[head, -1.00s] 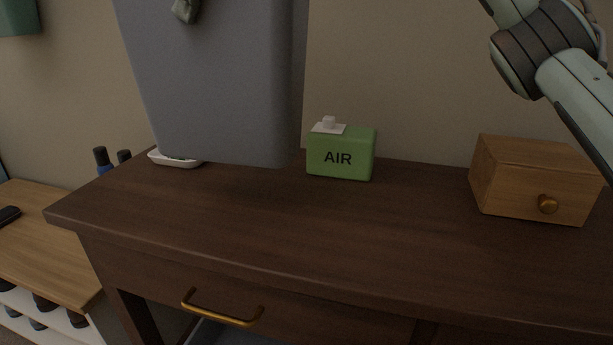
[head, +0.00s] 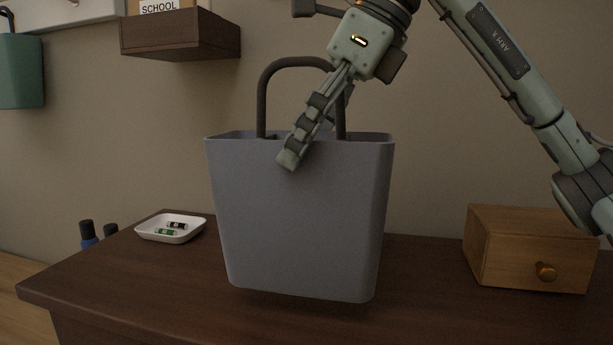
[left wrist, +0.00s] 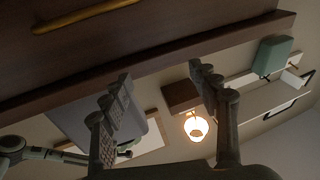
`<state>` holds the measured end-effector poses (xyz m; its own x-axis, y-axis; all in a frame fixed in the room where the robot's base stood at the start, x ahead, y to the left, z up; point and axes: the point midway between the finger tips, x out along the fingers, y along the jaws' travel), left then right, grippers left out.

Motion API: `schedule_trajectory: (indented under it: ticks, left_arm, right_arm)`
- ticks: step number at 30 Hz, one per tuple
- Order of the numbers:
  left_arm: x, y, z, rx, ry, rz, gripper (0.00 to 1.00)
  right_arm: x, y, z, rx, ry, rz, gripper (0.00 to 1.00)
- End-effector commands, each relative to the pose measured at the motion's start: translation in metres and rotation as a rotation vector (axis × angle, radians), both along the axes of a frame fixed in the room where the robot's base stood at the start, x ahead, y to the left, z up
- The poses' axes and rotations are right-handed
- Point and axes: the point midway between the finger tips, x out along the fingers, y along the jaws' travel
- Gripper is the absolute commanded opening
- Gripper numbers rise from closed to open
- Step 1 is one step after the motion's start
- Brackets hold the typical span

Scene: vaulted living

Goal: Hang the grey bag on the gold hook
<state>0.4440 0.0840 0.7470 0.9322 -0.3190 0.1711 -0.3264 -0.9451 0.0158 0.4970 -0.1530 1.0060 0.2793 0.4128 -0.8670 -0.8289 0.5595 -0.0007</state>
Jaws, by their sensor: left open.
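The grey bag (head: 300,220) hangs upright in the head view, its base just above the dark table. Its dark arched handle (head: 262,95) rises above the rim. The bag also shows in the left wrist view (left wrist: 75,122). My left gripper (left wrist: 165,90) is open and empty, seen only there, near the table edge.
A white rail (head: 85,14) crosses the wall at upper left, with a green bag (head: 20,75) hanging below it. A brown wall shelf (head: 180,35) juts out beside it. On the table stand a white dish (head: 170,230) with batteries and a wooden drawer box (head: 530,250).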

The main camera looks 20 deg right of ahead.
Motion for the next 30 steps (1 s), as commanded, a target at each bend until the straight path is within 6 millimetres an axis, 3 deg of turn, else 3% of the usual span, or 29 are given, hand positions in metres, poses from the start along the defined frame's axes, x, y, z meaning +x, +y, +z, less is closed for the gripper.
schedule_trajectory:
  ticks: [5, 8, 21, 22, 25, 30]
  left_arm:
    - [-0.007, -0.006, 0.020, -0.050, -0.095, -0.015, 0.61]
    - [-0.005, -0.004, 0.017, -0.038, -0.073, -0.012, 0.61]
    - [-0.006, -0.005, 0.020, -0.046, -0.091, -0.013, 0.61]
    - [-0.007, -0.005, 0.021, -0.047, -0.095, -0.014, 0.61]
    - [-0.007, -0.005, 0.021, -0.047, -0.096, -0.014, 0.61]
    - [-0.006, -0.005, 0.021, -0.047, -0.096, -0.014, 0.61]
  right_arm:
    - [0.000, -0.001, -0.021, -0.001, 0.003, -0.001, 0.29]
    - [0.000, -0.001, -0.032, 0.000, 0.003, -0.002, 0.29]
    - [0.000, 0.000, -0.036, 0.002, 0.000, -0.002, 0.29]
    - [0.000, 0.000, -0.036, 0.001, 0.001, -0.002, 0.87]
    - [0.000, 0.000, -0.036, 0.001, 0.001, -0.002, 0.99]
    - [0.000, 0.000, -0.036, 0.001, 0.001, -0.002, 1.00]
